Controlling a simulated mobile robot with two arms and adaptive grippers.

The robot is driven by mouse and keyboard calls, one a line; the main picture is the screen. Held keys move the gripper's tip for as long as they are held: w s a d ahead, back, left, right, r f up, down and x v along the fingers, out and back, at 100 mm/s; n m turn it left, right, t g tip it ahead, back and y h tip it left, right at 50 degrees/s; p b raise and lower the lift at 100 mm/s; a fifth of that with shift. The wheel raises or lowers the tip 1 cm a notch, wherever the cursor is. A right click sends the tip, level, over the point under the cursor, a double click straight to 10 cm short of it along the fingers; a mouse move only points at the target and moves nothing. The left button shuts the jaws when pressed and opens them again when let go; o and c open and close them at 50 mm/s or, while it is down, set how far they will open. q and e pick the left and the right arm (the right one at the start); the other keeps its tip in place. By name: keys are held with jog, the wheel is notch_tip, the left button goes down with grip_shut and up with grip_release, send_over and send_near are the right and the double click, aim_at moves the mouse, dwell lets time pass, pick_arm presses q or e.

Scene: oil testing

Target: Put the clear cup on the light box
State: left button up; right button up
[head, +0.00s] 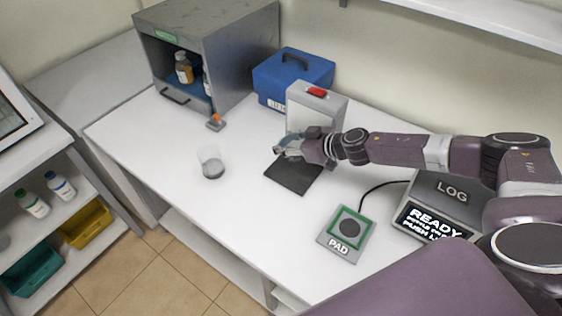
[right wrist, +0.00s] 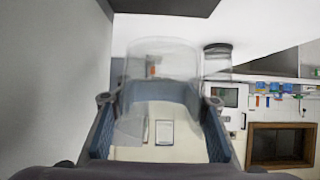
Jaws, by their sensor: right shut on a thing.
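My right gripper (head: 287,149) is shut on a clear cup, which shows between its fingers in the right wrist view (right wrist: 160,62). In the head view the held cup is hard to make out. The gripper is at the pale upright box with a red switch (head: 304,95), over the dark flat plate (head: 292,178) at its foot; the gap to the plate is unclear. This box and plate appear to be the light box. Another clear cup with a grey bottom (head: 212,170) stands upright on the table to the left. My left gripper is not in view.
A grey open cabinet (head: 243,57) with bottles and a blue case (head: 318,72) stand at the back. A small orange-topped item (head: 215,122) lies before the cabinet. A green-edged pad (head: 334,246) and a LOG device (head: 435,188) sit front right. The table's left middle is mostly clear.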

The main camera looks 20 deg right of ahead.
aim_at(281, 164)
jog(key=shift+f+b, duration=0.9)
jog(key=shift+f, duration=2.55)
jog(key=o, duration=1.6)
jog(key=shift+f, duration=0.1)
jog(key=shift+c, duration=0.2)
jog(key=shift+s+d+r, duration=0.1)
jog(key=shift+r, duration=0.1)
jog(key=b+v, duration=0.2)
jog(key=v, duration=0.8)
jog(key=shift+s+d+f+b, duration=0.1)
jog(key=shift+d+b, duration=0.05)
jog(key=shift+b, duration=0.2)
jog(key=shift+s+d+r, duration=0.25)
jog(key=shift+s+r, duration=0.25)
jog(key=shift+r, duration=0.05)
